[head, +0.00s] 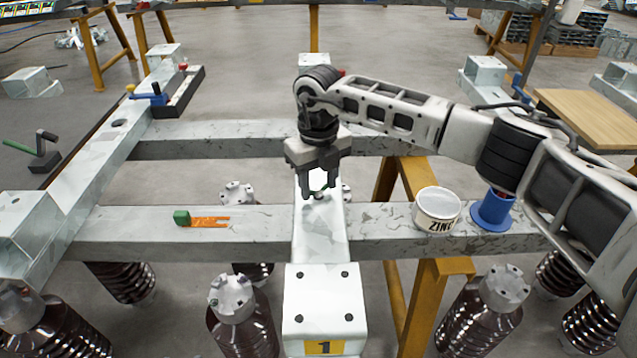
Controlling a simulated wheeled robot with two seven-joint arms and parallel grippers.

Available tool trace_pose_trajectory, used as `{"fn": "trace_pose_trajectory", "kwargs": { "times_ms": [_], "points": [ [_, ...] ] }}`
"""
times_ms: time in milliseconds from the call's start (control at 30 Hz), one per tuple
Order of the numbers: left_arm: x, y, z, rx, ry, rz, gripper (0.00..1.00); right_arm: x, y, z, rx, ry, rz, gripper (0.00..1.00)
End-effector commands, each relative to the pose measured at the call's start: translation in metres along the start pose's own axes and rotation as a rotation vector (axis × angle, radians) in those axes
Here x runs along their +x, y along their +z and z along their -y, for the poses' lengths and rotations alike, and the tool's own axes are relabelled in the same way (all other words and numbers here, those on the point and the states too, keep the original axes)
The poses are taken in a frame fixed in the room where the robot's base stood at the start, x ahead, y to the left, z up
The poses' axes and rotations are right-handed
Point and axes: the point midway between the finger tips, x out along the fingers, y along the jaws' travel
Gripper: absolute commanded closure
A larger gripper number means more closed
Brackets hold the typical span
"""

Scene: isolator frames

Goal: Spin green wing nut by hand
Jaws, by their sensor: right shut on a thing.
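My right gripper (318,192) points down over the pale steel beam (318,238) in the middle. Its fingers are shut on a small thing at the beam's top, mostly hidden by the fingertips. I cannot make out its colour or shape, so I cannot tell whether it is the green wing nut. No wing nut shows clearly elsewhere. My left gripper is not in view.
A white tub marked ZINC (437,210) and a blue flanged spool (492,210) stand on the cross beam at the right. A dark tray (183,95) sits at upper left. Ribbed dark insulators (243,325) stand below the frame.

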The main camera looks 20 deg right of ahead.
Motion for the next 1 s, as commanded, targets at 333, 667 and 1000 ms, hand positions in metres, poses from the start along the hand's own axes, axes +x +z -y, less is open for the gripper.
{"fn": "trace_pose_trajectory", "kwargs": {
  "times_ms": [333,667,1000],
  "points": [
    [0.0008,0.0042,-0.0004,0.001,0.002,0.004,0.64,-0.0007,0.0005,0.0002,-0.088,0.0,0.003,0.79],
    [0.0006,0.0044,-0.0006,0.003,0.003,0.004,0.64,-0.0009,0.0006,0.0002,-0.094,0.0,0.003,0.79],
    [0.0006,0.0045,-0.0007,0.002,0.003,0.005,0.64,-0.0005,0.0004,0.0002,-0.092,0.0,0.002,0.34]
  ]
}}
